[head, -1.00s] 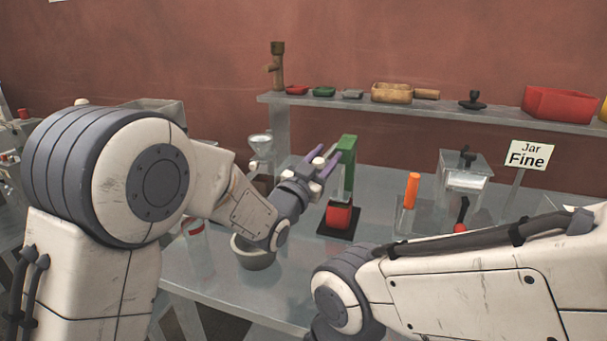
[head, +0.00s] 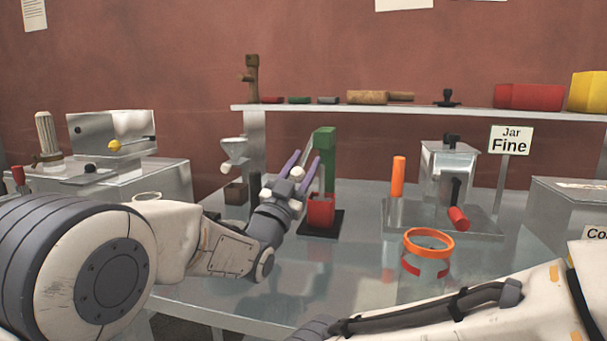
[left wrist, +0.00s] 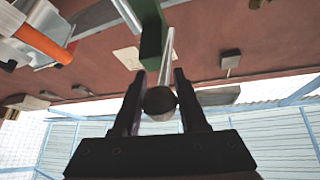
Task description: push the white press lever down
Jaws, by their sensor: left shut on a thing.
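The press has a green column (head: 325,150), a red part (head: 320,211) below it and a black base plate (head: 322,224). Its pale lever (left wrist: 168,55) runs from the green column, which also shows in the left wrist view (left wrist: 151,40), to a round knob (left wrist: 159,102). My left gripper (head: 299,169) is at the left front of the column, above the red part. Its purple fingers are shut on the lever's knob end; in the left wrist view the knob sits between the two fingers (left wrist: 161,92). The right gripper is out of view.
An orange ring (head: 428,238) stands in front of a tray (head: 400,215) with an orange cylinder (head: 398,176) and a red-ended tool (head: 458,217). A shelf (head: 400,110) runs behind.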

